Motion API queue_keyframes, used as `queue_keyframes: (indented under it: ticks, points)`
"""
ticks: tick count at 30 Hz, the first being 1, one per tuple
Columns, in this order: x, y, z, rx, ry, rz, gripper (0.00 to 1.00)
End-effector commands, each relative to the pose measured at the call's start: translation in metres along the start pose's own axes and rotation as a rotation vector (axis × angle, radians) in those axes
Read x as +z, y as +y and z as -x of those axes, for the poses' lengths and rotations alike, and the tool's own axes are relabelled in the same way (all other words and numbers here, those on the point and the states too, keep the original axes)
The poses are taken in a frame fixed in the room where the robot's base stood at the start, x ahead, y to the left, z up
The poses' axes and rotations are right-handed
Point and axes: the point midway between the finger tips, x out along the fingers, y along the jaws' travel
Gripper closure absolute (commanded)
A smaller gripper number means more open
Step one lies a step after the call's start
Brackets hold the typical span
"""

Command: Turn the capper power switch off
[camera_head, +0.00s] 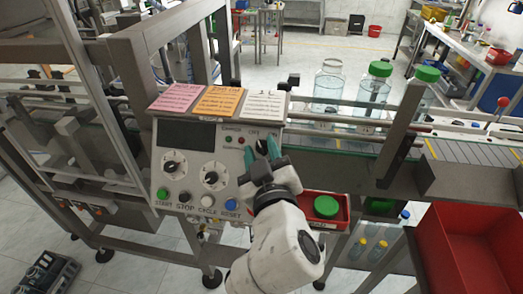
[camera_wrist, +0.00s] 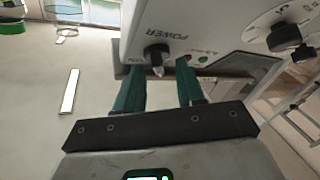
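The capper power switch is a black rotary knob (camera_wrist: 157,54) under the word POWER, which appears inverted in the wrist view. A pale pointer tip shows at its lower end; I cannot tell which setting it marks. My gripper (camera_wrist: 160,70) has two teal fingers, open, one on each side of the knob with gaps visible. I cannot tell how deep the fingers reach around it. In the head view my gripper (camera_head: 261,150) is at the upper right of the control panel (camera_head: 190,185) and largely hides the switch.
The panel also has two dials (camera_head: 211,177), a green start button (camera_head: 162,193), a blue reset button (camera_head: 231,205) and small red and green lamps. A red bin with a green cap (camera_head: 326,207) is right of my wrist. Bottles (camera_head: 327,92) stand on the conveyor behind. A large red bin (camera_head: 465,250) is at right.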

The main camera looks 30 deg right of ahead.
Motion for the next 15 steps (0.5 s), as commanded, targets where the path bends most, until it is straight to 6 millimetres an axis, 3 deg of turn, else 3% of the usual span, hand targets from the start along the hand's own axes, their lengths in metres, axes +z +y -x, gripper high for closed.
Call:
queue_keyframes:
  ticks: [15]
  points:
    - [0.002,-0.002,0.087,-0.003,0.001,0.0,0.62]
